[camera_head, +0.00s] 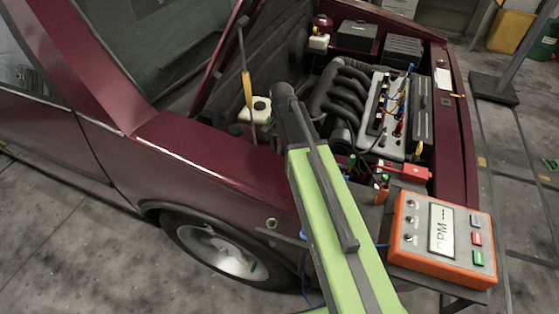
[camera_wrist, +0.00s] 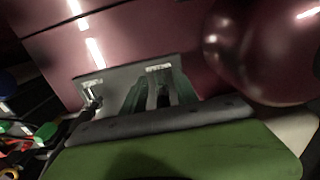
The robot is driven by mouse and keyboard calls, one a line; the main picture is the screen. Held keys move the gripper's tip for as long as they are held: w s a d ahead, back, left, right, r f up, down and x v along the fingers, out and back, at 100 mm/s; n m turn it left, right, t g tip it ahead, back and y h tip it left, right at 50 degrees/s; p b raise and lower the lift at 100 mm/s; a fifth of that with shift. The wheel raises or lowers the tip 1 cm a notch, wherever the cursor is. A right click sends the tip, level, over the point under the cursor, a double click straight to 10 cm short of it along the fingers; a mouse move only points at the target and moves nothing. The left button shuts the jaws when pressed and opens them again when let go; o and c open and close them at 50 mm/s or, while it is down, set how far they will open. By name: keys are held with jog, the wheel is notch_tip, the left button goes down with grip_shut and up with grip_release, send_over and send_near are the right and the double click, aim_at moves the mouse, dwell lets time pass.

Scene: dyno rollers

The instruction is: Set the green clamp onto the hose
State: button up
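In the head view a small green piece, possibly the green clamp (camera_head: 352,161), shows beside the engine, right of my arm. Green pieces (camera_wrist: 45,132) also lie at the left edge of the wrist view, among coloured parts; I cannot tell which is the clamp. A dark ribbed hose (camera_head: 358,65) runs behind the curved black engine pipes; I cannot tell whether it is the task's hose. My green and grey arm reaches over the fender into the bay. In the wrist view, dark green prongs at my gripper (camera_wrist: 158,94) stand before maroon surfaces; its closure is unclear.
The open bay of the maroon car (camera_head: 225,165) holds black pipes, coloured leads and a white reservoir (camera_head: 255,108). An orange RPM meter (camera_head: 441,238) sits at the right front. A rounded maroon body (camera_wrist: 265,50) is close in the wrist view.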

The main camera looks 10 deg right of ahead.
jog(key=shift+f, duration=0.15)
grip_shut()
dwell(1.4)
